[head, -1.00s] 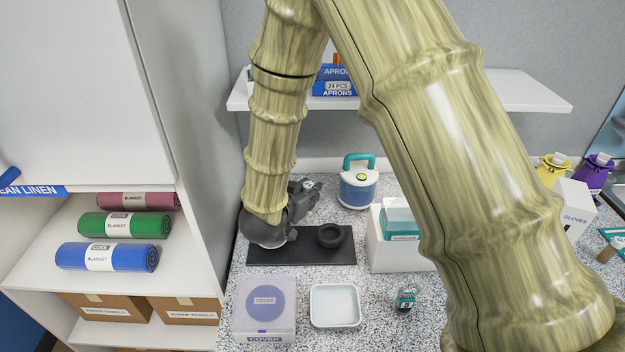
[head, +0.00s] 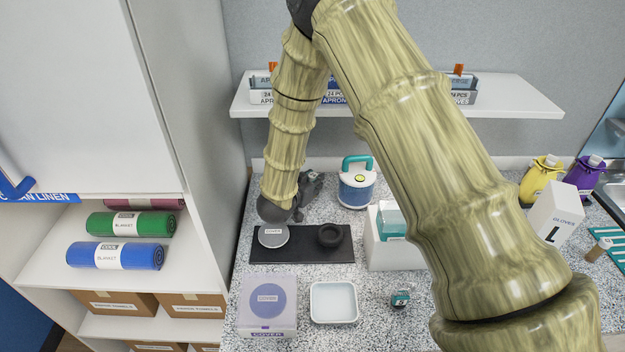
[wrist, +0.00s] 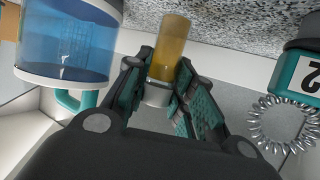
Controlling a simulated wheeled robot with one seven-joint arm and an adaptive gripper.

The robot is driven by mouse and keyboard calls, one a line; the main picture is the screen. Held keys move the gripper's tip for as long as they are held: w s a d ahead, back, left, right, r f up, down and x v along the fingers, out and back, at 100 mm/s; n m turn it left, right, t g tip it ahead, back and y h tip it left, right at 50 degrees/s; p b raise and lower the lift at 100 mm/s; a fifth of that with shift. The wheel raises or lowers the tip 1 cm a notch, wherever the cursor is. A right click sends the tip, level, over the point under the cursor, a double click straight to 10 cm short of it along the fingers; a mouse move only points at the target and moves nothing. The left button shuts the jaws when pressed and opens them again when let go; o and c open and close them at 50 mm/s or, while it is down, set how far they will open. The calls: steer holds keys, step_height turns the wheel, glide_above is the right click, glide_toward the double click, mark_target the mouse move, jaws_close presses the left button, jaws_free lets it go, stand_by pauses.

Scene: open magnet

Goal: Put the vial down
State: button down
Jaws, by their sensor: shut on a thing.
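In the wrist view an amber vial (wrist: 173,47) with a pale grey end (wrist: 158,94) sits between the two fingers of my gripper (wrist: 165,88). The gripper is shut on it near that grey end, and the amber part sticks out past the fingertips. In the head view my gripper (head: 310,184) is just behind the black mat (head: 300,257), left of the blue and white canister (head: 356,188). The vial is hidden there by my arm and gripper. I cannot tell whether the vial touches a surface.
A round cover disc (head: 273,236) and a black ring (head: 330,236) lie on the mat. In front stand a cover box (head: 268,305), a white tray (head: 334,302) and a small teal-labelled item (head: 401,298). A shelf (head: 510,95) hangs above. Canister (wrist: 68,38) shows close in the wrist view.

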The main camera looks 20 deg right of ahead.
steer(key=shift+f, duration=0.25)
steer(key=shift+f+b, duration=0.35)
steer(key=shift+f, duration=0.25)
steer(key=c, duration=1.2)
jaws_free()
steer(key=shift+r, duration=0.3)
steer(key=p+v, duration=0.4)
steer(key=v, duration=0.8)
steer(key=shift+r+p, duration=0.3)
steer(key=shift+p, duration=0.1)
